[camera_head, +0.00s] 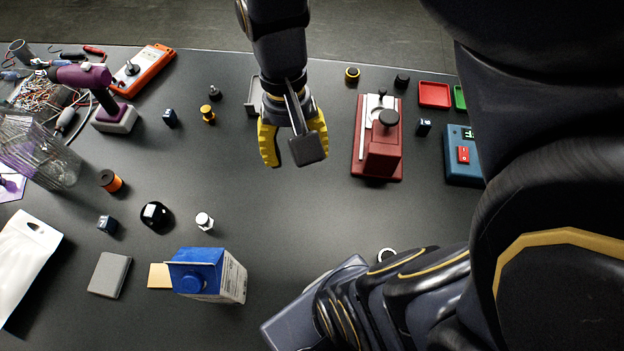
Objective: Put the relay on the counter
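My gripper (293,143) hangs over the far middle of the counter (265,215). Its two yellow fingers are spread apart, and I see nothing held between them. A dark square plate on a bar hides part of the right finger and the space behind it. No part is plainly marked as the relay. Small dark blue blocks with pale markings stand at the far left (170,118), the near left (107,225) and right of the red device (424,127). I cannot tell whether any of them is the relay. All are apart from my gripper.
A dark red device (383,155) stands right of my gripper, with a blue switch box (461,175) farther right. A purple tool (85,77), a wire basket (45,150) and an orange meter (145,68) crowd the left. A blue-white carton (205,275) stands in front. The middle is clear.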

